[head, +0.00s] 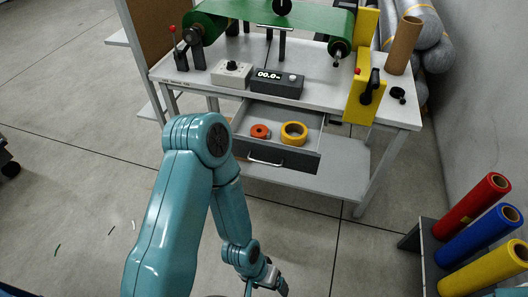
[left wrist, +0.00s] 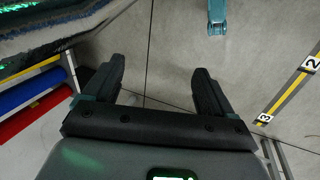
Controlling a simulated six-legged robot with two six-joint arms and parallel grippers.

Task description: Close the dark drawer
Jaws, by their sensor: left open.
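The dark drawer (head: 298,160) is pulled out under the white workbench top (head: 205,75) in the head view. Its front is dark grey with a pale bar handle (head: 265,163), and its light interior is open to view. An orange roll (head: 260,131) and a yellow tape ring (head: 294,133) lie inside it. My left gripper (head: 272,281) is low at the bottom of the head view, in front of the drawer and apart from it. In the left wrist view my left gripper (left wrist: 158,68) has its two dark fingers spread, with only floor between them. My right gripper does not show.
A lower shelf (head: 335,185) runs under the drawer. Rolls in red (head: 473,204), blue and yellow stand on a rack at the right. A yellow machine side (head: 362,100) and green belt (head: 270,15) are on the bench. The floor before the bench looks clear.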

